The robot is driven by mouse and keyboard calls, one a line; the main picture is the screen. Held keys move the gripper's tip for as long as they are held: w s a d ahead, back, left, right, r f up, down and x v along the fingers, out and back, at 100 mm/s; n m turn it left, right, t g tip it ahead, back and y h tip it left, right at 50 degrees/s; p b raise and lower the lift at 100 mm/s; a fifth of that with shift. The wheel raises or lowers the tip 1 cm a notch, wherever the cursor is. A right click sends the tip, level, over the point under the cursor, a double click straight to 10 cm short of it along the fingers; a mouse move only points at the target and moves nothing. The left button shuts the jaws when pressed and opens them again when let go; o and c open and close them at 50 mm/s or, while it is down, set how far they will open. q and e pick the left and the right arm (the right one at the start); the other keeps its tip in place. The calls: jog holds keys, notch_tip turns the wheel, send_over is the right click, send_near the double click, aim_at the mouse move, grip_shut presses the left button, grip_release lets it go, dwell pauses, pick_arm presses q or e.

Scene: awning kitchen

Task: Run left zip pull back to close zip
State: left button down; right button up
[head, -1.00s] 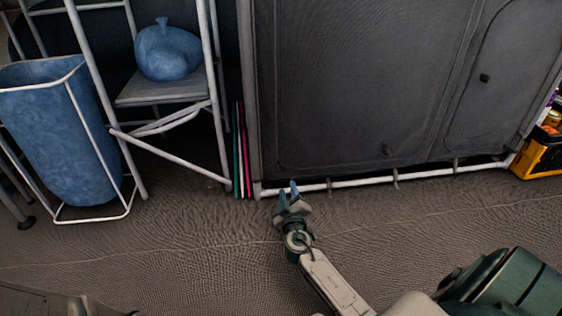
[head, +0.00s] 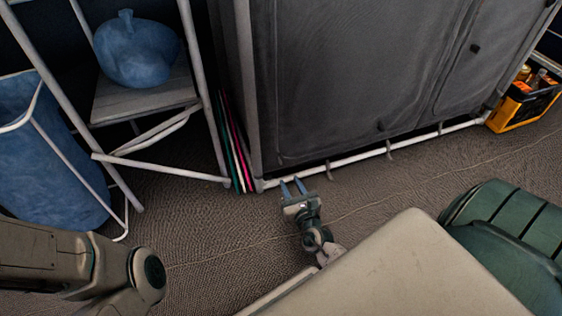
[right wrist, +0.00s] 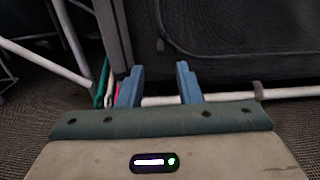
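A dark grey fabric cabinet (head: 340,75) on a pale frame stands ahead, its front panels outlined by seams. A small dark pull (head: 381,126) sits low on the left panel, near its bottom edge. A second dark pull (head: 474,48) sits higher on the right panel. My right gripper (head: 293,186) is open and empty before the cabinet's lower left corner, apart from both pulls. Its two blue fingers show spread in the right wrist view (right wrist: 159,82), below a small dark bump (right wrist: 160,46) on the panel's left edge. My left arm enters at left; its gripper is out of view.
A pale bottom rail (head: 345,160) runs along the cabinet foot. Thin coloured boards (head: 234,150) lean at its left side. A rack with a blue bag (head: 138,52) and a blue bin (head: 45,150) stand left. A yellow crate (head: 515,112) stands right. Carpet in front is clear.

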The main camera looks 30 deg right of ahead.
aim_at(281, 164)
jog(key=x, duration=0.8)
jog(key=shift+w+d+b, duration=0.15)
jog(key=shift+w+b, duration=0.2)
jog(key=shift+b, duration=0.05)
grip_shut()
